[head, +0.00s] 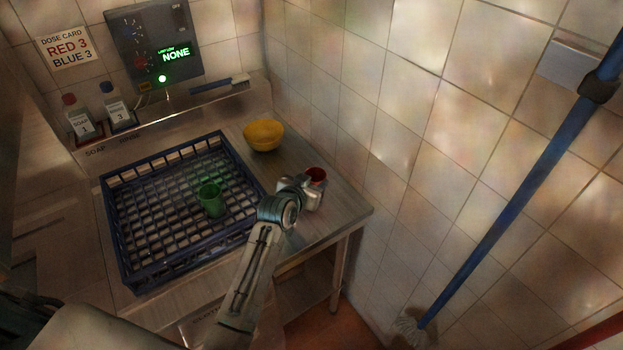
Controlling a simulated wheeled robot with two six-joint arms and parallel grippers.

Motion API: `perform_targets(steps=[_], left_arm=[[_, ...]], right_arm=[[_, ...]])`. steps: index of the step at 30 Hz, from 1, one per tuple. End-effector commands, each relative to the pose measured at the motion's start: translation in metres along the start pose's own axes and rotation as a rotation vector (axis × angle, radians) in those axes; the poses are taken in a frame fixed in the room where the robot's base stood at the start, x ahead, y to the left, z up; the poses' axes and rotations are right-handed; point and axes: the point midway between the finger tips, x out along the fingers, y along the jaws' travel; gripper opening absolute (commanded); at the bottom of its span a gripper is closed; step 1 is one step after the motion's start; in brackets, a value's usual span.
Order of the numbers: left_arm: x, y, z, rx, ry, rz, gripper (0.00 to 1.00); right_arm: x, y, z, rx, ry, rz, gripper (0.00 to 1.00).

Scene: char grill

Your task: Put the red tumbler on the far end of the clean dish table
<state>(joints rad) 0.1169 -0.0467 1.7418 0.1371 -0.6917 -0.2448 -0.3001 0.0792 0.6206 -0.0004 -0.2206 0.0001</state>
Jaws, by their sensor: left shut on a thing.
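The red tumbler (317,175) is at the right part of the metal dish table (345,207), near the tiled wall. My left gripper (312,186) is shut on it, and the gripper body hides most of the tumbler, so only its rim and upper part show. The tumbler looks upright. I cannot tell whether its base touches the table. My right gripper is not in view.
A blue dish rack (128,272) holding a green tumbler (210,199) stands left of my gripper. A yellow bowl (263,135) sits behind. A brush (220,85) and two bottles (79,117) are at the back. A blue-handled mop (500,205) leans at right.

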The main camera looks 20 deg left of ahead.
Motion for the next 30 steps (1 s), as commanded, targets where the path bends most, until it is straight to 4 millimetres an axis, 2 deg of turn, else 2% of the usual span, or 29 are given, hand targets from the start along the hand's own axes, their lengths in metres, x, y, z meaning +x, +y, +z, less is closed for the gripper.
perform_targets(steps=[2, 13, 14, 16, 26, 30], left_arm=[[0.002, 0.000, 0.004, 0.000, 0.000, 0.000, 0.25], [0.004, 0.000, 0.010, 0.001, 0.002, 0.000, 0.25], [0.004, 0.000, 0.009, 0.001, 0.002, 0.000, 0.54], [0.003, 0.000, 0.009, 0.001, 0.002, 0.000, 0.68], [0.002, 0.000, 0.006, 0.001, 0.002, 0.000, 0.70], [-0.007, 0.000, 0.008, 0.001, 0.003, -0.001, 0.70]], right_arm=[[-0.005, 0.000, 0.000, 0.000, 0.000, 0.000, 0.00], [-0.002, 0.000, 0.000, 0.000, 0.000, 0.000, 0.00], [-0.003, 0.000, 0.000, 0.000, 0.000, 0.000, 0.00], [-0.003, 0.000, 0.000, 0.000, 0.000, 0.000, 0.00], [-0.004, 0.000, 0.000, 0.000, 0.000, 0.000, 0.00], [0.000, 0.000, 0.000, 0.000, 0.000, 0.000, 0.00]])
